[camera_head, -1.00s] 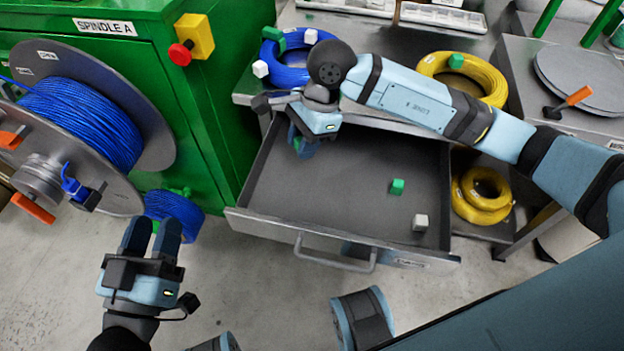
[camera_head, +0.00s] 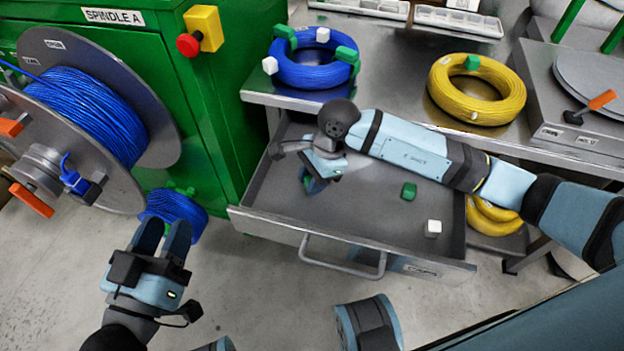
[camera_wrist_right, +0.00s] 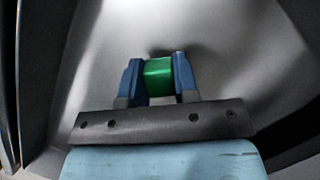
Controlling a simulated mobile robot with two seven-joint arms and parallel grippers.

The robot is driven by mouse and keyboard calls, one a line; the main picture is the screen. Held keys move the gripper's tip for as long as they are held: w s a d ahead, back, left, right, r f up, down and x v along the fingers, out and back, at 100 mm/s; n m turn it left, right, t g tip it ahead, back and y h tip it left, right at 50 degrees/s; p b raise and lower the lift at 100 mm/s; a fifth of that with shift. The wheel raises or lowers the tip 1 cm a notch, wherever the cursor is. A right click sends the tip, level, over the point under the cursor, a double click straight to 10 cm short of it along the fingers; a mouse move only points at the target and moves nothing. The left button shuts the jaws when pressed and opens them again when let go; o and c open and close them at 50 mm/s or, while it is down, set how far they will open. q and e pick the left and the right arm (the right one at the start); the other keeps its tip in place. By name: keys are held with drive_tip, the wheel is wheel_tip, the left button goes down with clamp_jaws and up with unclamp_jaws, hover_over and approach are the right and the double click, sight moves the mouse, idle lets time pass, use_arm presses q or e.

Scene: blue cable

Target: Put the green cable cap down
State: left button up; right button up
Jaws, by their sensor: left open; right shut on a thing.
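My right gripper (camera_head: 316,183) points down into the open grey drawer (camera_head: 350,210), at its left part. In the right wrist view the right gripper (camera_wrist_right: 159,82) is shut on a green cable cap (camera_wrist_right: 159,69). I cannot tell whether this cap touches the drawer floor. Another green cap (camera_head: 409,191) and a white cap (camera_head: 432,228) lie in the drawer's right part. My left gripper (camera_head: 163,238) is open and empty, low at the left, in front of the spindle.
A blue cable coil (camera_head: 310,72) with green and white caps and a yellow coil (camera_head: 476,88) lie on the bench. The cable reel (camera_head: 90,110) stands at the left by the green cabinet (camera_head: 200,130). The drawer handle (camera_head: 342,262) sticks out in front.

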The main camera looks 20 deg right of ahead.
drive_tip(key=shift+f+b, duration=0.55)
drive_tip(key=shift+f, duration=0.1)
drive_tip(key=o, duration=0.9)
drive_tip(key=shift+c, duration=0.2)
drive_tip(key=shift+r, duration=0.2)
